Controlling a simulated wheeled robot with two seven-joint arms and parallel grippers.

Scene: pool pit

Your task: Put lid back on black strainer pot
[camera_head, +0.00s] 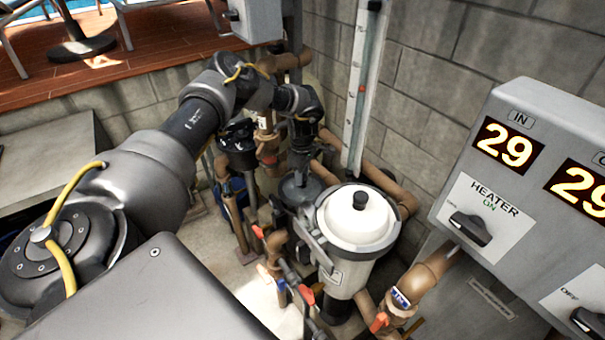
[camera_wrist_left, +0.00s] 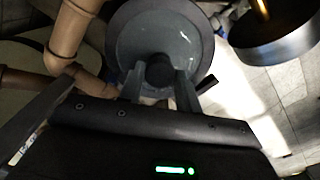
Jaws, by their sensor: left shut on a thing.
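My left gripper (camera_head: 300,172) points down and is shut on the black knob (camera_wrist_left: 160,72) of a round dark grey lid (camera_head: 300,190). The lid's face (camera_wrist_left: 186,40) shows in the left wrist view, with a finger on each side of the knob. In the head view the lid is just left of a grey pot (camera_head: 345,275) with a white top. I cannot tell whether the lid rests on anything; what lies under it is hidden. I cannot make out a black strainer pot with certainty. My right gripper is not in view.
The white top (camera_head: 374,219) has its own black knob (camera_head: 360,200). Brown pipes (camera_head: 377,180) and red-handled valves (camera_head: 306,293) crowd around. A heater control box (camera_head: 519,185) stands at the right. A block wall (camera_head: 433,65) closes the back.

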